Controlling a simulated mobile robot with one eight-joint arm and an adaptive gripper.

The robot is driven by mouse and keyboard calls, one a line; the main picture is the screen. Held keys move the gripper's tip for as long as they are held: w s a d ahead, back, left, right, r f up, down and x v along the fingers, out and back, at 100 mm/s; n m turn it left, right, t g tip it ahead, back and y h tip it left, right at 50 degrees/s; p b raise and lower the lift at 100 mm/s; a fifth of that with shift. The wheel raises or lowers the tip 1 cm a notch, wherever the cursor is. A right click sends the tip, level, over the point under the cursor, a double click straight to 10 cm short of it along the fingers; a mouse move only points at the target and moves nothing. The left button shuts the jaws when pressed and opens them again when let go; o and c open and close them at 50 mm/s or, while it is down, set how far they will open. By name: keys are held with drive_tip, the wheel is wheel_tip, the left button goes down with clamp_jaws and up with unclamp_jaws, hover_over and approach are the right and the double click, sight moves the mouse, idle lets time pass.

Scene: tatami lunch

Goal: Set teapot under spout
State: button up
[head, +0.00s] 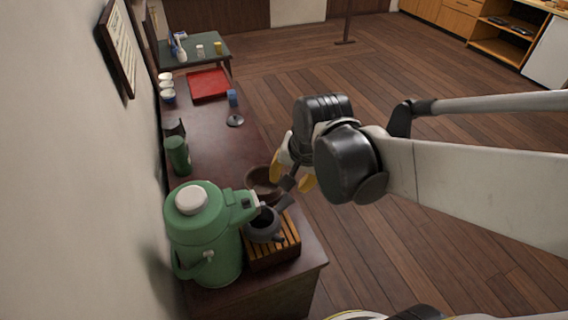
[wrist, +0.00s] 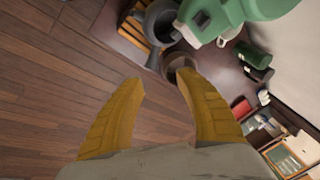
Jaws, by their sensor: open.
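A dark grey teapot (head: 262,229) with an open top stands on a slatted wooden stand (head: 288,247). Its side handle points toward my gripper. A green air pot (head: 193,232) stands to its left, and its spout (head: 243,205) reaches out to just above the teapot's opening. I cannot tell the exact alignment. My gripper (head: 293,183) is open with yellow fingers, close to the end of the handle. In the wrist view the teapot (wrist: 161,22) is at the top, its handle pointing down toward the gap between the open fingers (wrist: 160,80). Nothing is between the fingers.
A brown bowl (head: 258,178) stands behind the teapot, near my gripper. Farther along the dark counter (head: 212,130) are a green canister (head: 178,156), a small blue item (head: 232,98), a red tray (head: 208,85) and white cups (head: 166,86). The wall borders the left; open floor lies right.

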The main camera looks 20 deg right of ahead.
drive_tip(key=s+r+n+t, duration=0.3)
drive_tip(key=s+r+n, duration=0.2)
drive_tip(key=s+n, duration=0.1)
drive_tip(key=shift+s+a+r+n, duration=0.15)
drive_tip(key=shift+s+a+n, duration=0.15)
drive_tip(key=shift+n, duration=0.4)
